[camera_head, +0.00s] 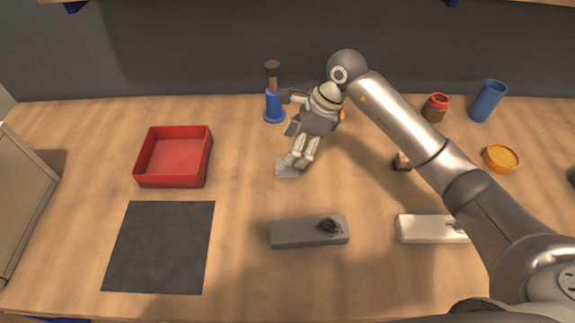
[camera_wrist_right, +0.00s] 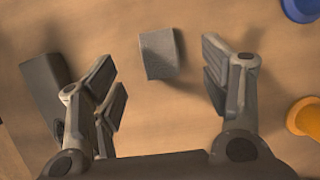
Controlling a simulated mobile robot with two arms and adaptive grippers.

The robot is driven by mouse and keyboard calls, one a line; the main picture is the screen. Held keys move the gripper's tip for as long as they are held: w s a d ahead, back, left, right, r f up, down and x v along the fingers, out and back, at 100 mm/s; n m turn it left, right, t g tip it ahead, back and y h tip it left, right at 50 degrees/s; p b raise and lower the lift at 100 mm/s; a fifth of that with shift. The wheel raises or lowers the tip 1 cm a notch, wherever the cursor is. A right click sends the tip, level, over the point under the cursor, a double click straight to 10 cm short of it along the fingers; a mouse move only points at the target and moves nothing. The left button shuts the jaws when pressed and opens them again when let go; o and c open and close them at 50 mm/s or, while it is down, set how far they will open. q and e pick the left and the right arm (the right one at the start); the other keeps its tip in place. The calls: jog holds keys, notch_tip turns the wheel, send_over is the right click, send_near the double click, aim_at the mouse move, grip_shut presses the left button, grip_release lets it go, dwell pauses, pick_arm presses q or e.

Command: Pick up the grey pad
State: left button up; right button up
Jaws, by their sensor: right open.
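A small light grey block, which looks like the grey pad (camera_head: 286,169), lies on the wooden table near the middle. My right gripper (camera_head: 299,160) points down beside and partly over it, hiding some of it. In the right wrist view the grey pad (camera_wrist_right: 160,54) lies beyond and between the two spread fingers of the right gripper (camera_wrist_right: 165,82), with a gap on each side. The gripper is open and empty. My left gripper is not in view.
A blue stand (camera_head: 274,107) is close behind my right gripper. A red tray (camera_head: 173,182) and dark mat (camera_head: 160,246) are at left. A grey block (camera_head: 295,235) with a black mark and a white block (camera_head: 420,229) are in front. A jar (camera_head: 435,108), blue cup (camera_head: 487,101) and orange dish (camera_head: 500,158) are right.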

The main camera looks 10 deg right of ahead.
aim_at(288, 168)
jog(key=shift+f, duration=0.3)
jog(key=p+x, duration=0.1)
jog(key=x, duration=0.3)
jog(key=shift+s+d+f, duration=0.1)
jog(key=shift+s+f, duration=0.05)
jog(key=shift+s, duration=0.05)
jog(key=shift+w+f+p, duration=0.1)
jog(key=shift+f+p, duration=0.2)
jog(key=shift+f, duration=0.2)
jog(key=shift+c, duration=1)
jog(key=c, duration=0.8)
